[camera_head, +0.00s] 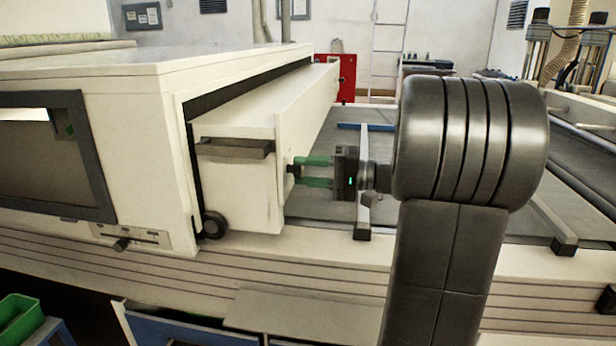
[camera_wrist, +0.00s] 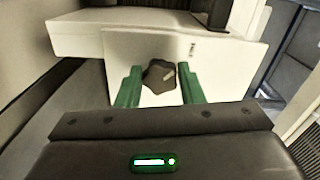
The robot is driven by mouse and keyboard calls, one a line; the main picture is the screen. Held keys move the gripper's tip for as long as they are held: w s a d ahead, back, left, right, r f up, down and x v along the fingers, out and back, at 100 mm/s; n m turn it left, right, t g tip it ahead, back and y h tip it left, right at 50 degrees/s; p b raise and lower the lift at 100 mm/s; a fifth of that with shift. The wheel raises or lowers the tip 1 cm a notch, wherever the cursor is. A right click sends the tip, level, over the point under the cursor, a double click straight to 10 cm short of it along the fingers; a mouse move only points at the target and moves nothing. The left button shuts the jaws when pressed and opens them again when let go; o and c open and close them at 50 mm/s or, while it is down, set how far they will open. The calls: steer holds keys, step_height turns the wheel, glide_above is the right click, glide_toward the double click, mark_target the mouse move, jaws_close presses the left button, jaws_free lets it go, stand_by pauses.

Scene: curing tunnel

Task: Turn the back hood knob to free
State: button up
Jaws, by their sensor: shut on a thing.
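A dark lobed knob (camera_wrist: 159,77) with a pale pointer mark sits on the white end panel of the hood, between my green fingertips in the wrist view. In the head view, the knob (camera_head: 293,170) shows as a small dark piece at the panel's side, partly hidden by the fingers. My gripper (camera_head: 302,171) reaches it from the right and is shut on it; it also shows in the wrist view (camera_wrist: 160,86). The white hood (camera_head: 306,106) stands beside the large cream housing. Small dark lettering (camera_wrist: 193,48) is on the panel near the knob.
The cream housing (camera_head: 150,95) with a dark-framed window fills the left. A grey bed with crossbars (camera_head: 362,232) lies to the right. A green bin (camera_head: 20,318) stands lower left.

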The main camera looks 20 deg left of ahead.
stand_by(0.3)
steer(key=o, duration=1)
steer(key=shift+d, duration=0.1)
steer(key=p+v, duration=0.1)
steer(key=v, duration=1.2)
steer(key=shift+w+d, duration=0.2)
steer(key=shift+d, duration=0.1)
steer(key=x, duration=1.4)
steer(key=shift+s+d+b, duration=0.1)
steer(key=shift+b, duration=0.3)
